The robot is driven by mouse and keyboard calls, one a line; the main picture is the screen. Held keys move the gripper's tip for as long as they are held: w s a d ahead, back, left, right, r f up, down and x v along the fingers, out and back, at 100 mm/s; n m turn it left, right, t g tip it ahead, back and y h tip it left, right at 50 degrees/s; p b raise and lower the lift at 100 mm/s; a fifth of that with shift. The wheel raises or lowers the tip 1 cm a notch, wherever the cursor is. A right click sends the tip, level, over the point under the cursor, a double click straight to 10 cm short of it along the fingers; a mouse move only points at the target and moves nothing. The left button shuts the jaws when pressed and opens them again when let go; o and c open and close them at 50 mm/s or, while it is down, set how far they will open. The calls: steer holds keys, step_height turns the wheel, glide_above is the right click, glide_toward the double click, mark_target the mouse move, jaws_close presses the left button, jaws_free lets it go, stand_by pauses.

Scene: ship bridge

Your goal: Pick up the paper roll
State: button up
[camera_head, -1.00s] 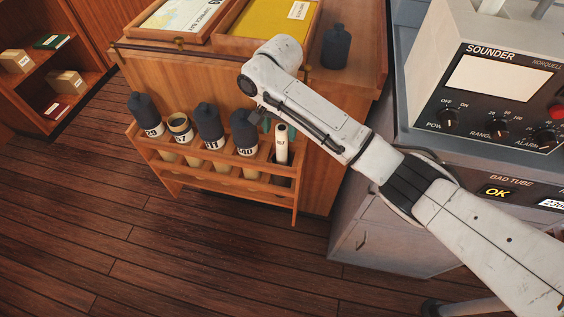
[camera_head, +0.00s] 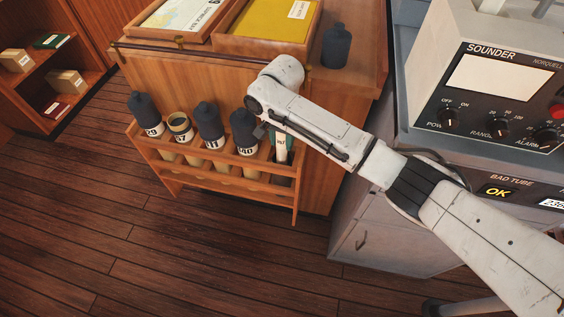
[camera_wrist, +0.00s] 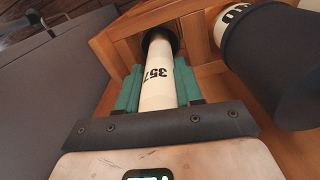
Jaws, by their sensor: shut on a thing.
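The paper roll is a slim white tube marked 357. In the head view the roll (camera_head: 282,153) stands upright in the right end slot of the wooden rack, with its top hidden by my arm. In the wrist view the roll (camera_wrist: 160,68) runs away from me, its far end inside a dark round opening. My gripper (camera_wrist: 159,90) has its green pads on both sides of the roll and is shut on it. In the head view my gripper (camera_head: 270,132) is mostly hidden behind my arm.
The wooden rack (camera_head: 240,182) also holds several thicker dark-capped tubes; the one marked 40 (camera_head: 244,132) stands close left of my gripper. The wooden cabinet (camera_head: 330,110) is right behind. A grey sounder console (camera_head: 480,90) stands at the right. The floor in front is clear.

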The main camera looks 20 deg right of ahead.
jaws_close()
steer(key=shift+r, duration=0.15)
step_height(320, 180, up, 33)
steer(key=p, duration=1.5)
steer(key=shift+r, duration=0.2)
steer(key=shift+f, duration=0.1)
